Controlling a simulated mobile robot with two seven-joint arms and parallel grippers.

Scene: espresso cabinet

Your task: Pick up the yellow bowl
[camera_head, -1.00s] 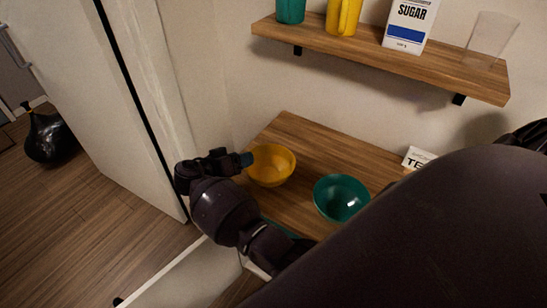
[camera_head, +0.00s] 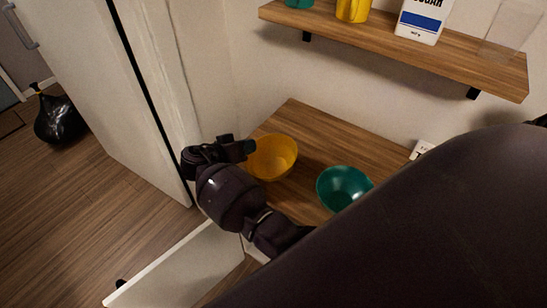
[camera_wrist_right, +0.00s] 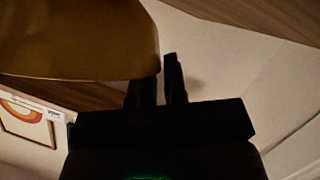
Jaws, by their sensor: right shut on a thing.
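The yellow bowl (camera_head: 274,160) is at the left part of the wooden counter in the head view. It looks slightly tilted, and I cannot tell whether its base touches the wood. My right gripper (camera_head: 248,148) is shut on the bowl's left rim. In the right wrist view the bowl (camera_wrist_right: 75,45) fills the upper left. The fingers of the right gripper (camera_wrist_right: 161,80) are close together at the bowl's edge, one partly hidden behind it. My left gripper is not in view.
A green bowl (camera_head: 342,187) stands on the counter (camera_head: 320,140) right of the yellow one. A shelf (camera_head: 400,48) above holds a yellow mug (camera_head: 353,9), a sugar carton (camera_head: 423,20) and a clear glass (camera_head: 505,32). An open white panel (camera_head: 180,272) is below.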

